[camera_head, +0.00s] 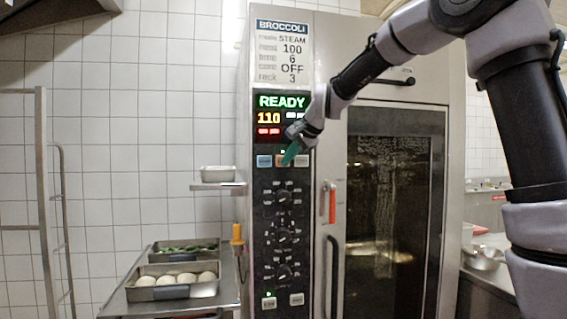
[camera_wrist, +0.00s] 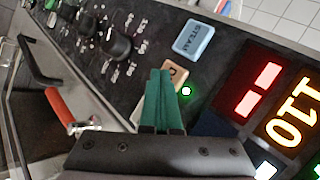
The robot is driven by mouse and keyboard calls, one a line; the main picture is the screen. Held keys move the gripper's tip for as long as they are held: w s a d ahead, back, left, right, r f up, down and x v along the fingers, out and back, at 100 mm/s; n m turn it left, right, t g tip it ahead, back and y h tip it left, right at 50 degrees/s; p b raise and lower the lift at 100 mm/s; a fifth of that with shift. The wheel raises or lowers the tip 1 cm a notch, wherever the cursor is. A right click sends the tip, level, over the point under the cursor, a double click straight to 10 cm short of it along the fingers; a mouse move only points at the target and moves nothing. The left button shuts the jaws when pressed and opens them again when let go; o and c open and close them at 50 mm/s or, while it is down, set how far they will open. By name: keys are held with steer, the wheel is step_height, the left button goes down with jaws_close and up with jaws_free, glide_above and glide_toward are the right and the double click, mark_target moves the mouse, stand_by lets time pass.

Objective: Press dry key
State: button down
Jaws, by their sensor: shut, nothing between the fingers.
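The oven's control panel (camera_head: 283,215) has a row of mode keys under its display. The blue key (camera_head: 264,161) at the left reads STEAM in the wrist view (camera_wrist: 195,40). Beside it is an orange-tan key (camera_wrist: 179,70), its label mostly hidden by my fingers. A pale key (camera_head: 302,160) is at the right of the row; I cannot read which key says dry. My gripper (camera_head: 290,155) is shut, with its green fingertips (camera_wrist: 160,75) over the orange-tan key's edge. I cannot tell whether they touch it. A green lamp (camera_wrist: 186,91) glows by that key.
The display (camera_head: 282,102) reads READY and 110. Several dials (camera_head: 283,237) sit below the keys. A red-handled latch (camera_head: 332,203) and the glass door (camera_head: 390,210) are at the right. Trays (camera_head: 175,285) stand on a cart at lower left; a small shelf (camera_head: 218,185) juts out above.

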steer(key=shift+s+d, duration=0.25)
steer(key=shift+s, duration=0.5)
steer(key=shift+s, duration=0.1)
steer(key=s, duration=0.2)
steer(key=s+d, duration=0.1)
steer(key=s, duration=0.1)
steer(key=shift+s+d, duration=0.2)
steer(key=shift+s, duration=0.1)
stand_by(0.5)
steer(key=s+d+n+h, duration=0.2)
steer(key=s+d, duration=0.7)
steer(key=d, duration=0.5)
steer(key=s+d+f+h, duration=0.1)
steer(key=s+d+f, duration=0.2)
steer(key=s+d, duration=0.3)
steer(key=s+d+f+n+h, duration=0.1)
steer(key=s+d+f, duration=0.2)
steer(key=s, duration=0.7)
steer(key=d, duration=0.2)
steer(key=shift+s+d+f+n+g, duration=0.15)
steer(key=shift+d+f+n+g, duration=0.15)
steer(key=shift+d+f, duration=0.1)
